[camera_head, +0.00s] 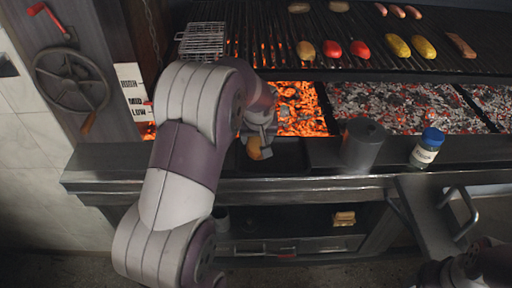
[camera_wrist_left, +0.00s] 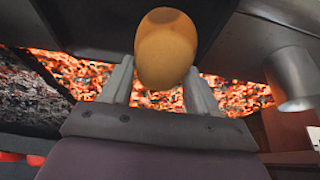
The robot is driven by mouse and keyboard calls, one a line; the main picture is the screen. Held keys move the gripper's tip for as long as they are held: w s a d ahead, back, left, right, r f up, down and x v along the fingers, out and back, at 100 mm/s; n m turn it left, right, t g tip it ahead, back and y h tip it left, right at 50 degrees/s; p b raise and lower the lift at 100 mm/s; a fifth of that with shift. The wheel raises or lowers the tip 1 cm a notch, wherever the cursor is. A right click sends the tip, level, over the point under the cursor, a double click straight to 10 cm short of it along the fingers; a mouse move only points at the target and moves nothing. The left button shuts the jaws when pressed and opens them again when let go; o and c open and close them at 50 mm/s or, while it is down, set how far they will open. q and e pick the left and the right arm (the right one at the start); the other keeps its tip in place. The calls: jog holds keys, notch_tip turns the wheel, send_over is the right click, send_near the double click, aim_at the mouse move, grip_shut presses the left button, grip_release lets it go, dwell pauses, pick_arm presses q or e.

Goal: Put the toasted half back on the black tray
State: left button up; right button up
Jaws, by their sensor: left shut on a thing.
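The toasted half (camera_head: 254,148) is a small golden-brown bun piece at the tip of my left arm. My left gripper (camera_head: 259,138) is shut on it. In the left wrist view the toasted half (camera_wrist_left: 165,48) sits between the two fingers and sticks out past their tips. The black tray (camera_head: 292,156) lies on the grill's front ledge, and the half is over its left part. My arm hides some of the tray's left side. I cannot tell whether the half touches the tray. My right gripper is out of view; only part of that arm shows at the lower right.
A grey metal cylinder (camera_head: 363,146) stands right of the tray, and a blue-capped jar (camera_head: 427,149) farther right. Glowing coals (camera_head: 298,108) lie behind the ledge. The grill grate (camera_head: 290,60) above holds sausages and vegetables. A crank wheel (camera_head: 72,82) is at the left.

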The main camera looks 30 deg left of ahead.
aim_at(256, 148)
pick_arm(q)
jog(key=shift+s+a+f, duration=0.1)
jog(key=shift+a+f, duration=0.15)
notch_tip(256, 148, down, 4)
jog(key=shift+r, duration=0.1)
jog(key=shift+f+b, duration=0.25)
jog(key=shift+b, duration=0.15)
jog(key=o, duration=0.7)
